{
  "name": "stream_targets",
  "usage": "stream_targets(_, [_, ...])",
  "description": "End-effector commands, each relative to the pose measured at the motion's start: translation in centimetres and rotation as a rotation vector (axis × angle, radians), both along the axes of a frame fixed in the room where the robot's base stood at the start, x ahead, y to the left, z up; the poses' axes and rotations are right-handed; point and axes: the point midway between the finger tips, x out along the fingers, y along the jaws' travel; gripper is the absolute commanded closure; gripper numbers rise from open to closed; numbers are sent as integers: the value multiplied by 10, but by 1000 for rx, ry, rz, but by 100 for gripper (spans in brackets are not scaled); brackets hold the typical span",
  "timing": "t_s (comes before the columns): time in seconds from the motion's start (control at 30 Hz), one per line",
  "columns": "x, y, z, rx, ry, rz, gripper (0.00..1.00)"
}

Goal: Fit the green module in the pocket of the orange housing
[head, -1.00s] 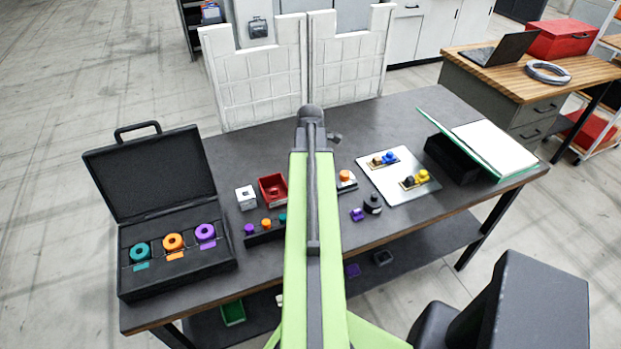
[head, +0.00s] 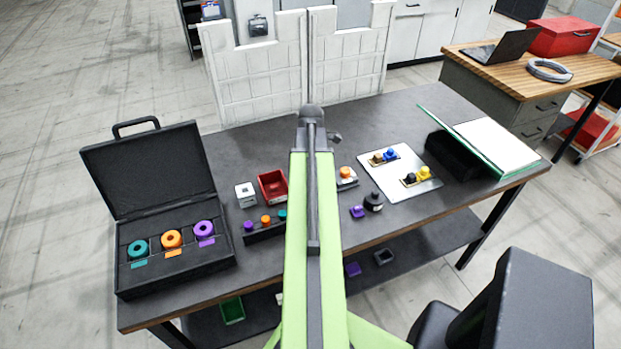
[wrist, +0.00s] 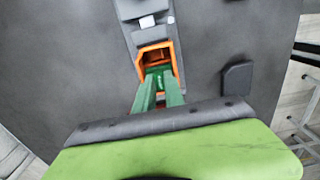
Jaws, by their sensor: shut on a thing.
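In the wrist view the orange housing (wrist: 142,61) is a square open frame on a grey strip. My gripper (wrist: 159,80) reaches in from below with its green fingers at the housing's near side. It is shut on the green module (wrist: 159,74), which shows as a small green piece between the fingertips. The module is at the near part of the housing's opening. The fingers hide much of it, so I cannot tell how deep it sits. In the head view my arm hides the housing, module and gripper.
A dark block (wrist: 237,77) lies to the right. In the head view an open black case (head: 128,280) stands left, a red bin (head: 273,187) near the middle and a light plate (head: 372,171) right.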

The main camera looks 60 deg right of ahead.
Motion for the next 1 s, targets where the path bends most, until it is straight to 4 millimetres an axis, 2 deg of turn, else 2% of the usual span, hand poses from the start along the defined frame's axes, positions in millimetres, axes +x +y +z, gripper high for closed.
stream_targets(0.67, [0,0,-7,0,0,0,100])
stream_targets(0.7, [0,0,-7,0,0,0,82])
stream_targets(0.87, [0,0,-7,0,0,0,62])
stream_targets(0.9, [0,0,-7,0,0,0,61])
stream_targets(0.93, [0,0,-7,0,0,0,77])
stream_targets(1.0, [0,0,-7,0,0,0,72])
